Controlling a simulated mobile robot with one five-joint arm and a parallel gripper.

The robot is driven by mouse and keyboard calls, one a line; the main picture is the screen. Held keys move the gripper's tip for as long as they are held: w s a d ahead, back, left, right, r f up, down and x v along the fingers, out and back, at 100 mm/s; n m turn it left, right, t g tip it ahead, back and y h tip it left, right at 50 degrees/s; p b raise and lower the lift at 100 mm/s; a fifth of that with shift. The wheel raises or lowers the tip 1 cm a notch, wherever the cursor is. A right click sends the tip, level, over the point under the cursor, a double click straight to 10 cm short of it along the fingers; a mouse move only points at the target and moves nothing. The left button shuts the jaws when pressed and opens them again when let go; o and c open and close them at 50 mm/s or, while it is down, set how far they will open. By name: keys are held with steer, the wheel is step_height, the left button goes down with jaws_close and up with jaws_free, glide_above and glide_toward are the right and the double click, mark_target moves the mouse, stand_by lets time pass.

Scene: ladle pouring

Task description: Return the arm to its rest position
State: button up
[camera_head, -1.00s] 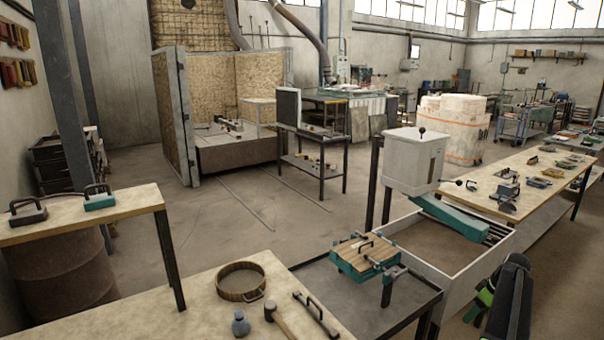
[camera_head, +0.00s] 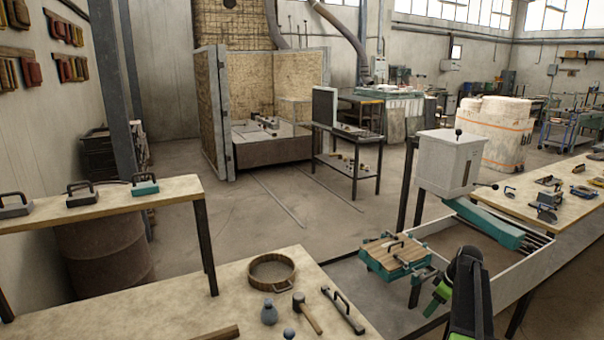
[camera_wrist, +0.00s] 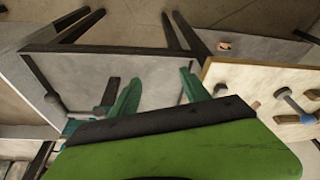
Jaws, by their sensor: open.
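My arm rises at the lower right of the head view, dark with green parts. My gripper (camera_head: 438,296) is at its left side, in front of the grey metal table (camera_head: 352,282), with nothing seen in it. In the wrist view a large green part with a black edge (camera_wrist: 170,140) fills the bottom. My gripper is open.
A wooden bench in front (camera_head: 205,303) bears a round sieve (camera_head: 272,272), a mallet (camera_head: 307,312) and a handled bar (camera_head: 342,311). A white hopper (camera_head: 449,162) stands above a sand bin with a teal chute (camera_head: 490,222). Floor beyond the bench (camera_head: 255,225) is clear.

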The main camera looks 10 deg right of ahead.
steer(key=w+a+n+g, duration=0.2)
steer(key=a, duration=2.8)
steer(key=s+a+f+m+h, duration=0.1)
steer(key=s+a, duration=0.3)
steer(key=a, duration=0.2)
steer(key=s+a+m, duration=0.1)
steer(key=s+a, duration=0.3)
steer(key=a, duration=0.3)
steer(key=shift+s+d+m+g+h, duration=0.15)
steer(key=shift+s+d+m, duration=0.1)
steer(key=shift+s+m, duration=0.8)
steer(key=shift+s+d+m+g+h, duration=0.1)
steer(key=shift+s+d+m+h, duration=0.15)
steer(key=shift+s+m, duration=0.7)
steer(key=shift+s+d+m+g+h, duration=0.2)
steer(key=shift+s+m, duration=0.45)
steer(key=shift+m, duration=0.75)
